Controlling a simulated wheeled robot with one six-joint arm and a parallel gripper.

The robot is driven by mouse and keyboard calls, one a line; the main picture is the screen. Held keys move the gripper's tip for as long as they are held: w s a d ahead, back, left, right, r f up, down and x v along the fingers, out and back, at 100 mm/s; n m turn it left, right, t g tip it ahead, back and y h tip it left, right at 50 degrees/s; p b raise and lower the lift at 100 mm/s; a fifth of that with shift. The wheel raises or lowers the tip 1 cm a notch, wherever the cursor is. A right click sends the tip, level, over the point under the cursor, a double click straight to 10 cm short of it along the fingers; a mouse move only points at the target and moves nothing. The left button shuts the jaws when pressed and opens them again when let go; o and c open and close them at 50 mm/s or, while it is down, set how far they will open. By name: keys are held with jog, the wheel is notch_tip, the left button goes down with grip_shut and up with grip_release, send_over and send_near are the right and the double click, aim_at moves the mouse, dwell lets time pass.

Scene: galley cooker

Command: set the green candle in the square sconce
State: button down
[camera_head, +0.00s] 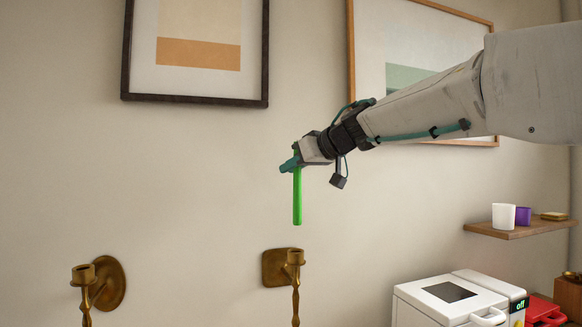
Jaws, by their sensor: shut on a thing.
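A green candle (297,197) hangs upright from my gripper (297,160), which is shut on its upper part. The square sconce (276,267) is brass with a square wall plate, a cup (295,256) and a twisted stem below. The candle's lower end appears above the cup in the picture, with a gap between them. I cannot tell from this one view how well they line up in depth. The cup's inside is hidden.
A brass sconce with a round plate (112,283) is at the lower left. A white appliance (448,303) stands at the lower right. A wooden shelf (520,228) holds a white cup (503,216) and a purple one. Two framed pictures hang above.

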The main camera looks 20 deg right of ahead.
aim_at(299, 198)
jog(key=shift+a, duration=0.3)
jog(key=shift+s, duration=0.1)
jog(key=shift+f, duration=4.1)
jog(key=c, duration=0.7)
grip_release()
jog(key=shift+s+d, duration=0.1)
